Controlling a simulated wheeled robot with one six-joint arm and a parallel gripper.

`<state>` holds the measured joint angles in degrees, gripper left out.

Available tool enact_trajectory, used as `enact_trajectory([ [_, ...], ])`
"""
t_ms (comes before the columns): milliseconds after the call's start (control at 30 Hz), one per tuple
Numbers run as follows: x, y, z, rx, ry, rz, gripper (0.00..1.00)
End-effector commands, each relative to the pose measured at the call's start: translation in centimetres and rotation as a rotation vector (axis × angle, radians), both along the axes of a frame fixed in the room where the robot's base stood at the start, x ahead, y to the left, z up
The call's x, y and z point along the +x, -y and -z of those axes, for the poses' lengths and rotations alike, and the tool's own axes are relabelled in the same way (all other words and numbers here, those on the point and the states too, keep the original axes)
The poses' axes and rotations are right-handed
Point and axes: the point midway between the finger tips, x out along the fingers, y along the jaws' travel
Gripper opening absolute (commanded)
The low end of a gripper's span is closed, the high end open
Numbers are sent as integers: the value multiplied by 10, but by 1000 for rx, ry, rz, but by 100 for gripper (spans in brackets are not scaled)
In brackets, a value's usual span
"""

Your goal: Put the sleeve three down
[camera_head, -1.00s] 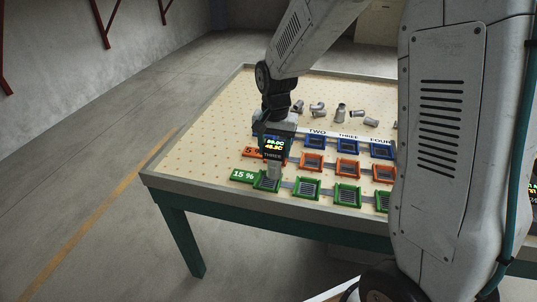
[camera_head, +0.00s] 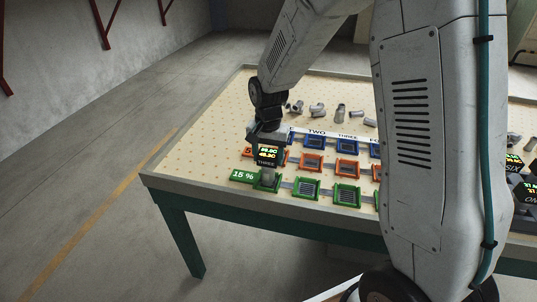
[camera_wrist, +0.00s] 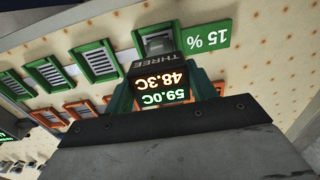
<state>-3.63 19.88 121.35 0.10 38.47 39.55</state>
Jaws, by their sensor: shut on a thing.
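Sleeve three (camera_head: 267,157) is a dark block with a lit two-line display and the label THREE. It also shows in the wrist view (camera_wrist: 160,82), upside down, reading 59.0C and 48.3C. My gripper (camera_head: 268,140) is shut on it above the left end of the tray rows. Below the sleeve, a grey piece (camera_head: 267,179) stands at the green tray (camera_wrist: 140,45) beside the 15 % label (camera_head: 242,175). I cannot tell whether the sleeve touches it. The orange tray behind is mostly hidden by the sleeve.
Rows of green (camera_head: 307,189), orange (camera_head: 312,163) and blue (camera_head: 313,142) trays run rightward on the pegboard table (camera_head: 205,145). Several grey castings (camera_head: 340,114) lie behind them. Other labelled sleeves, including SIX (camera_head: 513,165), stand at the right. The table's left part is clear.

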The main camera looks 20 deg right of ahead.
Motion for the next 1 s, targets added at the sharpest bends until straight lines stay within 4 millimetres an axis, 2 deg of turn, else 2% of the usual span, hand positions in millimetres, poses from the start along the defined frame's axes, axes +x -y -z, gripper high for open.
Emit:
enact_trajectory([
  [33,-2,0,5,0,-6,0,16],
  [100,-2,0,8,-1,-8,0,4],
  [133,-3,0,9,-1,-8,0,4],
  [167,-3,0,10,-1,-8,0,0],
  [267,-3,0,11,0,-9,0,0],
  [300,-4,0,12,0,-11,0,62],
  [367,-4,0,12,0,-11,0,78],
  [633,-2,0,9,0,-6,0,78],
  [767,-2,0,1,0,-5,0,78],
  [867,-1,0,-15,1,-1,0,78],
  [1000,-1,0,-46,0,0,0,78],
])
